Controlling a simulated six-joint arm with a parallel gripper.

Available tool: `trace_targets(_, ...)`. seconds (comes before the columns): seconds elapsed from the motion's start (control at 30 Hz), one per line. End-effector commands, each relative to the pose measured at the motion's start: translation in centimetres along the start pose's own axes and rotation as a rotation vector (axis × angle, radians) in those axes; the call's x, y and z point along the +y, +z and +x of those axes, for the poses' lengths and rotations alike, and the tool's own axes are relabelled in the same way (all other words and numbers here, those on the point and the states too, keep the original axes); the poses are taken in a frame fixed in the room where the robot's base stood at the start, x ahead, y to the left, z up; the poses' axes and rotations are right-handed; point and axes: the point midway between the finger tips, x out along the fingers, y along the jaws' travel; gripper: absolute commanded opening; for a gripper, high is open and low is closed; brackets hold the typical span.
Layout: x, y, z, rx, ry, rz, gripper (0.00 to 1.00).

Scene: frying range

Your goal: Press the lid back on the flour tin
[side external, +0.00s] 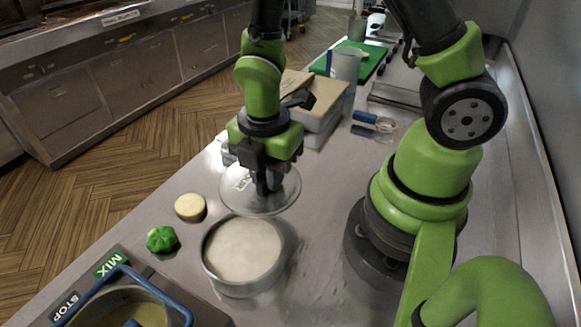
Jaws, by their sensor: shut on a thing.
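The flour tin (243,252) is a round metal tin, open at the top, with pale flour filling it nearly to the rim. It stands on the steel counter. My gripper (268,186) is shut on the lid (262,200), a clear, round disc with a small white label. The lid is held behind the tin and slightly to its right, apart from it. The fingers hide the lid's middle, where they grip it. I cannot tell exactly how high the lid is above the counter.
A pale round piece (190,207) and a green pepper-like object (161,239) lie left of the tin. A mixer (118,300) with a blue handle is at the front left.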

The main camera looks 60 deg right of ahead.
Motion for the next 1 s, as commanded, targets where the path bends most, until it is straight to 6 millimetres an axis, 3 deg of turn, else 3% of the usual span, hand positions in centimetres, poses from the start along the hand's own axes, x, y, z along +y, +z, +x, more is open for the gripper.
trace_targets(0.1,-0.1,-3.8,-1.6,0.002,0.007,-0.029,0.00)
trace_targets(0.33,-1.3,-8.2,-3.8,0.002,0.003,-0.042,0.00)
trace_targets(0.57,-1.8,-9.1,-3.6,-0.001,-0.001,-0.040,0.00)
trace_targets(1.0,-1.7,-9.0,0.6,-0.001,-0.002,-0.039,0.00)
